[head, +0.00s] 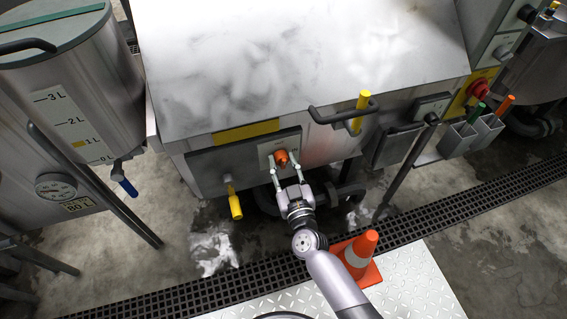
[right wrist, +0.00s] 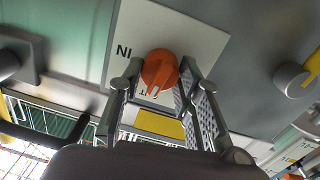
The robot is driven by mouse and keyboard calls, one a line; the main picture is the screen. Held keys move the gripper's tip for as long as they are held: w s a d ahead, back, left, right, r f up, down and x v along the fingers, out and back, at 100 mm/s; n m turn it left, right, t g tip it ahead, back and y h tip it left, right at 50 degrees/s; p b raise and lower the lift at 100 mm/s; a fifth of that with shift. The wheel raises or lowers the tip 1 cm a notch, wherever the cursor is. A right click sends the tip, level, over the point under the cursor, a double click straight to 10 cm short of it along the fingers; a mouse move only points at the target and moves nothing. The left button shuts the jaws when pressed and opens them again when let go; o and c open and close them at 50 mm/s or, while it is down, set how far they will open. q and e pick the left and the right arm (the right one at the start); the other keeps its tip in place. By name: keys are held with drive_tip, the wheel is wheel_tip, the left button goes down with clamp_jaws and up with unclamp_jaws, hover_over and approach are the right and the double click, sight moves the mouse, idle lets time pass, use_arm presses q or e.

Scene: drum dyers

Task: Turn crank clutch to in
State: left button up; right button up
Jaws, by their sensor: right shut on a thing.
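The crank clutch is an orange knob (head: 281,157) on a pale plate (head: 266,150) on the front of the steel machine. In the right wrist view the knob (right wrist: 160,68) sits on the white plate (right wrist: 200,45), with "IN" printed beside it; another label by the knob is partly hidden. A pale notch on the knob faces the lower edge of that view. My right gripper (head: 285,168) reaches up from below, its two fingers on either side of the knob, shut on it. My left gripper is not in view.
A yellow-handled lever (head: 235,205) hangs left of the knob. A black bar with a yellow grip (head: 361,108) juts out to its right. An orange and white cone (head: 360,253) stands beside my right arm. A steel drum (head: 75,95) stands at left.

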drive_tip(key=m, duration=0.4)
drive_tip(key=shift+p, duration=0.3)
drive_tip(key=m, duration=0.3)
drive_tip(key=shift+m, duration=0.4)
drive_tip(key=m, duration=0.4)
drive_tip(key=shift+g+b, duration=0.3)
drive_tip(key=m, duration=0.4)
drive_tip(key=shift+d+b, duration=0.1)
drive_tip(key=shift+b, duration=0.3)
drive_tip(key=shift+m, duration=0.3)
drive_tip(key=o, duration=1.1)
drive_tip(key=shift+o, duration=0.2)
drive_tip(key=v, duration=1.2)
